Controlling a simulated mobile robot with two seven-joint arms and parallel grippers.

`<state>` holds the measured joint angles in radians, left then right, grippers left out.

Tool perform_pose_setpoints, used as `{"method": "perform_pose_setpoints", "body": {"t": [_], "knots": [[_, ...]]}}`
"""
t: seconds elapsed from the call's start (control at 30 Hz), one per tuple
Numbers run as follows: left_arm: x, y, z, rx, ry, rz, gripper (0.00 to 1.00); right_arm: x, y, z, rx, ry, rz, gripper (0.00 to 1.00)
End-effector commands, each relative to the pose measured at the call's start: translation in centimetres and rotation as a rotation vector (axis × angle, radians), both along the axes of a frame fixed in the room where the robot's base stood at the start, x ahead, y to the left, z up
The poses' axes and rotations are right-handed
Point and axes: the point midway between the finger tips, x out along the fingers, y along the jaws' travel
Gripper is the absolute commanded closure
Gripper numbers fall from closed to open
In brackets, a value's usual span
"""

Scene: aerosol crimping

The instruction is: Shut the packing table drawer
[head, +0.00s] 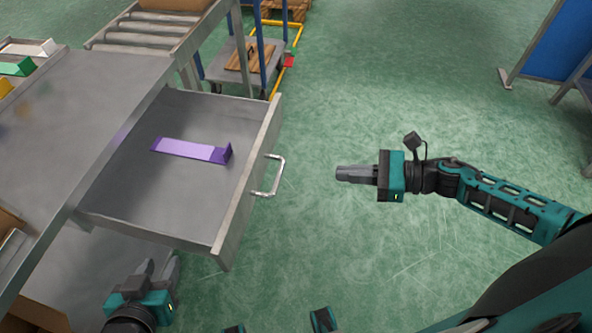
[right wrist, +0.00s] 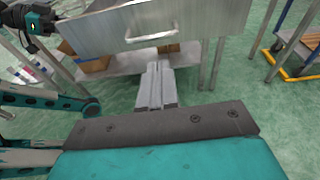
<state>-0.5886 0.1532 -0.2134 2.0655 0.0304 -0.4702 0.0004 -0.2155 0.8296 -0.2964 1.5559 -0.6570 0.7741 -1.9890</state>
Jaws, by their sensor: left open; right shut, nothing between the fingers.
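The packing table drawer (head: 180,200) is pulled out from the grey packing table (head: 75,110) in the head view. Its front panel carries a metal bar handle (head: 276,176), which also shows in the right wrist view (right wrist: 152,36). A purple object (head: 192,150) lies inside the drawer. My right gripper (head: 342,173) is shut and empty, to the right of the handle and apart from it. My left gripper (head: 160,268) is open and empty, near the drawer's lower front corner in the head view; I cannot tell whether it is above or below drawer height.
A roller conveyor (head: 140,32) and a cart with a wooden board (head: 250,57) stand beyond the drawer. A blue panel (head: 555,45) stands at the upper right. The green floor (head: 340,90) right of the drawer is clear. Boxes (right wrist: 95,64) sit on a shelf under the table.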

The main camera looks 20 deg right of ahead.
Motion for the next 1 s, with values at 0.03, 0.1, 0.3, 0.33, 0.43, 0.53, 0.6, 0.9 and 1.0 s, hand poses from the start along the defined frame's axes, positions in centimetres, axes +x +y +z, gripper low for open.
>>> {"method": "perform_pose_setpoints", "body": {"t": [0.03,0.1,0.3,0.33,0.43,0.53,0.6,0.9,1.0], "knots": [[0.0,0.0,0.0,0.000,-0.001,0.000,0.57,0.7,0.9,-0.2,0.003,-0.002,0.000,1.00],[0.0,0.0,-0.1,-0.001,-0.001,0.001,0.57,1.6,2.2,-0.4,0.005,-0.003,0.000,1.00],[0.0,0.0,-0.1,-0.001,0.000,0.001,0.57,3.8,5.7,-1.3,0.005,-0.001,0.000,1.00],[0.0,0.0,-0.1,-0.001,0.001,0.001,0.57,4.1,6.2,-1.4,0.004,-0.001,-0.001,1.00],[-0.1,0.0,-0.2,-0.001,0.003,0.001,0.57,4.9,7.5,-1.8,0.005,0.001,-0.002,1.00],[-0.3,0.1,-0.4,0.000,0.008,0.001,0.57,5.5,8.4,-2.1,0.004,0.003,-0.003,1.00],[-0.4,0.1,-0.5,0.000,0.011,0.001,0.57,5.8,8.8,-2.2,0.004,0.002,-0.003,1.00],[-0.5,0.0,-0.7,-0.001,0.017,0.003,0.57,6.0,9.2,-2.4,0.002,0.004,-0.003,1.00],[-0.5,0.0,-0.7,-0.002,0.016,0.005,0.57,6.0,9.2,-2.4,0.002,0.004,-0.003,1.00]]}}
